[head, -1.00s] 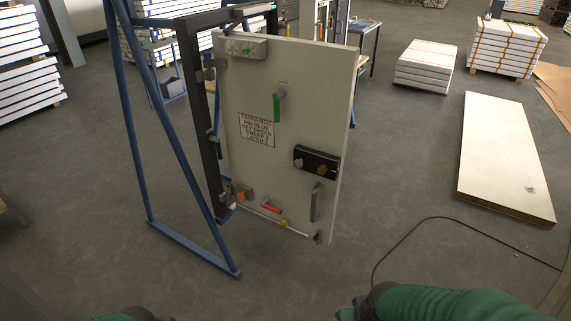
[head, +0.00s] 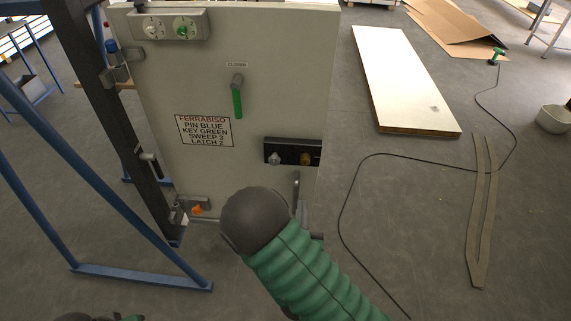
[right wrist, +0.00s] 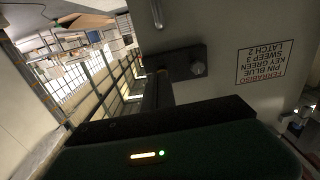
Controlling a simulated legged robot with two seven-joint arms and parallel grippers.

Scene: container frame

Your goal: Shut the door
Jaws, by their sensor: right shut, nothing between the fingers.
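The pale door panel (head: 190,80) stands upright and swung open from its dark frame post (head: 95,110) in the head view. It bears a green handle (head: 237,98), a black lock box (head: 293,152), a text placard (head: 204,130) and a grey pull handle (head: 296,188). My green right arm reaches up to the door's lower right; its dark round joint covers part of the door, and the fingers are mostly hidden there. In the right wrist view my right gripper (right wrist: 159,88) is shut and empty, close to the black box (right wrist: 180,62). My left gripper is out of view.
Blue frame legs (head: 140,277) stand on the floor at the left. A pale board (head: 402,80) lies at the back right. A black cable (head: 350,200) and brown strips (head: 480,215) lie on the right floor. Grey floor lies open between the door and the board.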

